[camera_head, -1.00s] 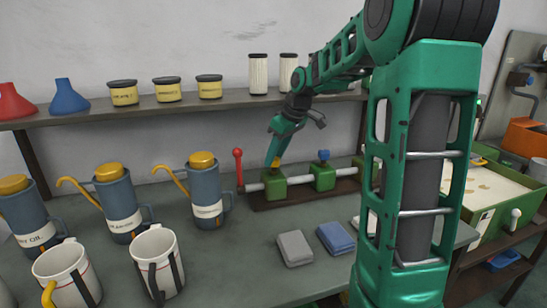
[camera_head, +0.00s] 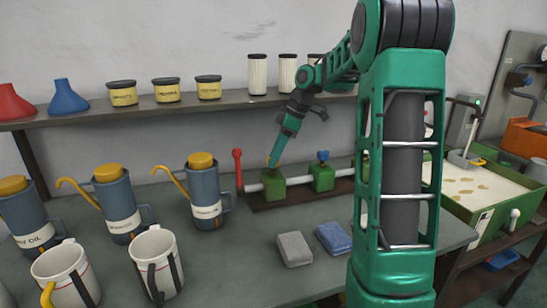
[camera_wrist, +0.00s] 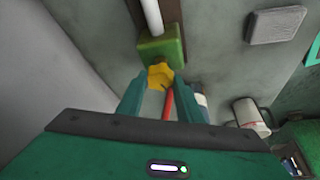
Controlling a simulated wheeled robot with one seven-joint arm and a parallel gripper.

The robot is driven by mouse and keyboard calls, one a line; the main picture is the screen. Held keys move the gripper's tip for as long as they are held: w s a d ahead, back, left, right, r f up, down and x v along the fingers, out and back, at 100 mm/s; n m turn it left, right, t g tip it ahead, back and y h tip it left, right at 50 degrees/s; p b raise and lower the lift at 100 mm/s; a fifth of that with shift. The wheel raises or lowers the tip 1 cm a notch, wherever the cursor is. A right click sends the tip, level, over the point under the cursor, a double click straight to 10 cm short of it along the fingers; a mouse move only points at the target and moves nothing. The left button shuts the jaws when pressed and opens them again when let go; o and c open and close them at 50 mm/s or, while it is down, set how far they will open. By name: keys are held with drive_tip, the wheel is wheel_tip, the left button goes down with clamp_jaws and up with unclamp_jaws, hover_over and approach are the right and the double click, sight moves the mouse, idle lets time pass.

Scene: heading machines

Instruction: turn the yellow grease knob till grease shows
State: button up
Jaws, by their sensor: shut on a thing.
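The yellow grease knob (camera_wrist: 160,76) sits on a green block (camera_wrist: 165,46) of the pipe assembly. In the wrist view my gripper (camera_wrist: 158,84) has its two teal fingers on either side of the knob, shut on it. In the head view my gripper (camera_head: 272,160) reaches down to the leftmost green block (camera_head: 273,187), and the fingers mostly hide the knob. I see no grease around the knob in either view. A red-tipped lever (camera_head: 238,168) stands left of that block.
A second green block with a blue knob (camera_head: 323,157) stands to the right. Blue-grey oil cans (camera_head: 120,207) and white mugs (camera_head: 157,262) stand at left. Grey (camera_head: 294,249) and blue (camera_head: 334,238) pads lie in front. A shelf (camera_head: 150,106) runs behind.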

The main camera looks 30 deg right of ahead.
idle(0.3)
drive_tip(key=o, duration=1)
drive_tip(key=shift+o, duration=0.2)
